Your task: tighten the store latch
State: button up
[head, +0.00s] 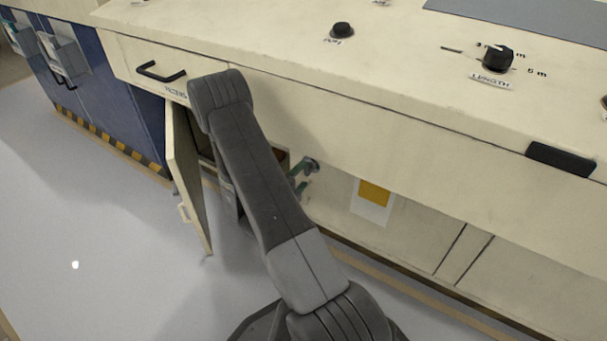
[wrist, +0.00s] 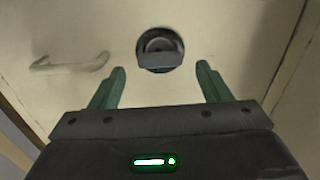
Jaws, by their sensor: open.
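The store latch looks to be the round dark knob (wrist: 160,47) with a grey flat bar across it, set in a cream panel in the wrist view. My gripper (wrist: 161,67) is open, its two green fingers apart and below the knob to either side in the picture. Nothing is between the fingers. In the head view my gripper (head: 308,175) is low in front of the cabinet, partly behind my arm. The latch is not visible there. Whether the fingers touch the panel cannot be told.
A cream door (head: 187,180) with a small handle stands open left of my arm. A pale handle (wrist: 70,63) is left of the knob in the wrist view. The worktop (head: 270,25) overhangs above, with a black drawer handle (head: 160,73). Floor at left is clear.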

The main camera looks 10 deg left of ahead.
jog(key=p+v, duration=0.2)
jog(key=v, duration=0.9)
jog(key=shift+s, duration=0.4)
jog(key=b+x, duration=0.3)
jog(key=x, duration=1.1)
jog(key=shift+a, duration=0.15)
jog(key=shift+s, duration=0.15)
